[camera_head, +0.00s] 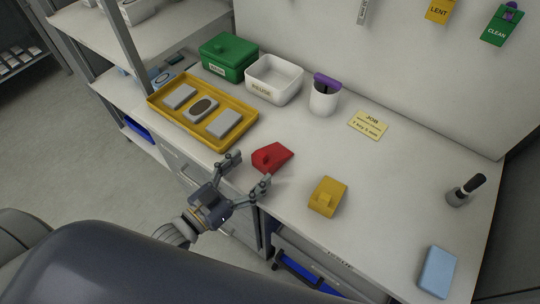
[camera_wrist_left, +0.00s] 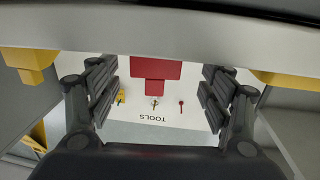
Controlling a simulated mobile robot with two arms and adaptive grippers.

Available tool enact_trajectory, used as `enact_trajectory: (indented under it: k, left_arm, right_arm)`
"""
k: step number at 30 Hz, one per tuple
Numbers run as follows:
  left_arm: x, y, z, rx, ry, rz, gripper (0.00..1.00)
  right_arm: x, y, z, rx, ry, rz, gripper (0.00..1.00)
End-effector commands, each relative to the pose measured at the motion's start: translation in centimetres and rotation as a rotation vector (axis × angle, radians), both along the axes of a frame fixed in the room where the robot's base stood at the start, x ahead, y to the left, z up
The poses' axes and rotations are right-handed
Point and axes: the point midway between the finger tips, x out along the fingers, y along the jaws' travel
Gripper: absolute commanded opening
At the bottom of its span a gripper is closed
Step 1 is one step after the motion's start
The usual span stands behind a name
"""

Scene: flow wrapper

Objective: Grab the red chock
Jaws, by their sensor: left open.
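The red chock (camera_head: 270,157) is a wedge with a raised grip block, lying on the white worktop close to its front edge. My left gripper (camera_head: 250,171) is open at the front edge, its two fingers spread toward the chock, just short of it or beside its near end. In the left wrist view the red chock (camera_wrist_left: 155,70) shows in the gap between the open fingers (camera_wrist_left: 158,92), beyond them, with clear space on both sides. I see no contact. My right gripper is not in view.
A yellow chock (camera_head: 327,197) lies right of the red one. A yellow tray (camera_head: 205,146) with grey blocks stands to the left. Behind are a green box (camera_head: 229,60), a white bin (camera_head: 274,82) and a cup (camera_head: 323,99). A blue block (camera_head: 437,271) lies far right.

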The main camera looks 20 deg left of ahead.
Motion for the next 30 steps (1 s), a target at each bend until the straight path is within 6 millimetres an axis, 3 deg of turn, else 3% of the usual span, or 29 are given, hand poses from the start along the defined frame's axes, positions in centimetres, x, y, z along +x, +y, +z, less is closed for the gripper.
enact_trajectory:
  k: [8,18,27,30]
  left_arm:
    - [1.7,-0.9,0.3,-0.001,-0.002,0.000,0.73]
    - [5.3,-3.2,0.6,0.000,-0.002,0.000,0.73]
    - [5.7,-3.4,0.4,0.001,0.000,0.000,0.73]
    - [5.7,-3.3,0.4,0.001,0.000,0.000,0.53]
  right_arm:
    - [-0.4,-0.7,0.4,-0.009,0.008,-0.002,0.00]
    - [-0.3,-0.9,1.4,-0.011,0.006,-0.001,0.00]
    - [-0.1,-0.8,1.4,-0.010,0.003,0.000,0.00]
    - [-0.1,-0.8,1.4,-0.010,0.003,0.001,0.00]
